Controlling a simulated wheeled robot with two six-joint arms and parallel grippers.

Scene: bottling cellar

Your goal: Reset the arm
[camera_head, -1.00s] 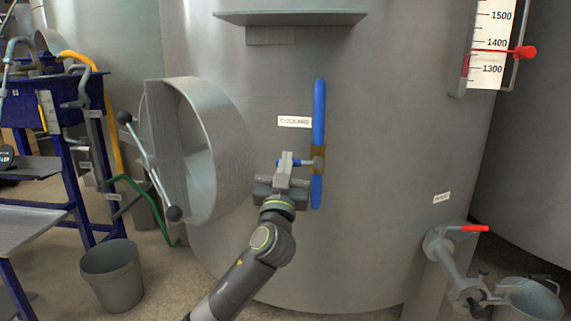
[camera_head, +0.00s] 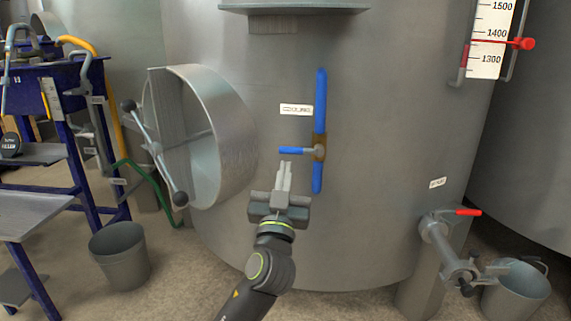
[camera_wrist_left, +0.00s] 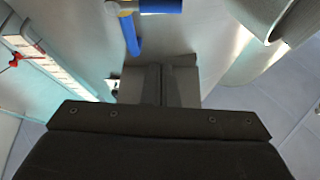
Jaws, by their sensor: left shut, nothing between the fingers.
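My left gripper (camera_head: 284,166) is shut and empty, pointing up in front of the large grey tank (camera_head: 400,130). Its fingertips are just below the blue lever (camera_head: 292,150), and a gap seems to show between them. The lever sticks out to the left from a brass-coloured fitting (camera_head: 319,148) on a long upright blue bar (camera_head: 320,100). In the left wrist view the closed fingers (camera_wrist_left: 172,84) have nothing between them, and blue parts of the valve (camera_wrist_left: 133,32) show beyond them. My right gripper is not in view.
An open round hatch (camera_head: 215,135) with a dark-knobbed handle bar juts out left of the gripper. A red-handled tap (camera_head: 468,212) and a bucket (camera_head: 517,290) are at lower right. A grey bin (camera_head: 120,256) stands beside blue racking (camera_head: 70,150) at left.

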